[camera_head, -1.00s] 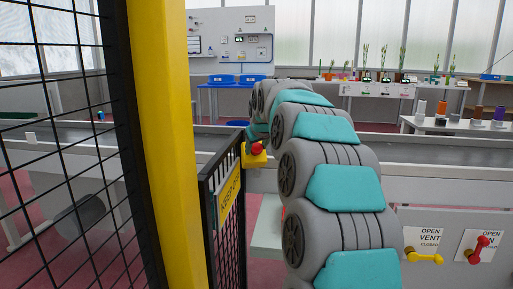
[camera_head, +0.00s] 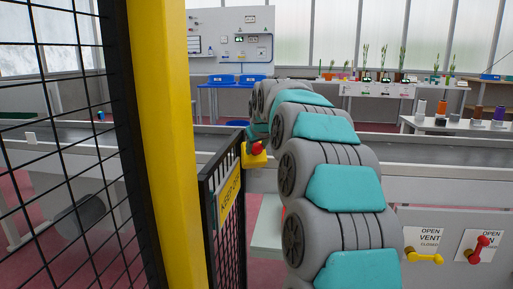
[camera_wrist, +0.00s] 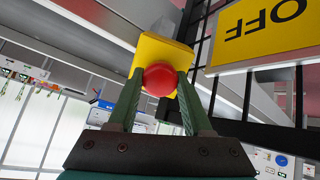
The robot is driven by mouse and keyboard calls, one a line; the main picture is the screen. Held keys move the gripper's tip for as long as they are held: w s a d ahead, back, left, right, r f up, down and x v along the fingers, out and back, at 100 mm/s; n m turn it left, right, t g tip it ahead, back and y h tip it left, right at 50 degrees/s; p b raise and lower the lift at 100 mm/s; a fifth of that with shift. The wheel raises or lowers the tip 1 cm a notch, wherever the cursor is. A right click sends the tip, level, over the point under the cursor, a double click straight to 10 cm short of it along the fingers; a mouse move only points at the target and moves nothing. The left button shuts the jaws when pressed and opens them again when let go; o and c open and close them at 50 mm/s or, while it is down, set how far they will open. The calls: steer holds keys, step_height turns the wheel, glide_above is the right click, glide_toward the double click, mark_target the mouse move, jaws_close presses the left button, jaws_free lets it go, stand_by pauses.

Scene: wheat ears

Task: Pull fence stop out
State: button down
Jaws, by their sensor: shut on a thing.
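The fence stop is a red round knob (camera_wrist: 160,79) on a yellow box (camera_wrist: 163,52), fixed at the top corner of a black mesh fence gate. In the wrist view my gripper (camera_wrist: 160,86) has its two green fingers on either side of the red knob, shut on it. In the head view the red knob (camera_head: 257,148) and yellow box (camera_head: 254,158) show beside my arm. My gripper is mostly hidden there behind my arm.
A yellow sign (camera_head: 229,194) hangs on the black mesh gate (camera_head: 230,240). A thick yellow post (camera_head: 160,140) and mesh fence (camera_head: 60,150) stand at left. A grey bench with a yellow lever (camera_head: 425,258) and red lever (camera_head: 478,249) is at right.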

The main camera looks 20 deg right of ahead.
stand_by(0.4)
steer(key=shift+v, duration=0.9)
steer(key=shift+c, duration=1.5)
jaws_free()
steer(key=v, duration=0.8)
steer(key=shift+b, duration=0.3)
steer(key=shift+f, duration=0.1)
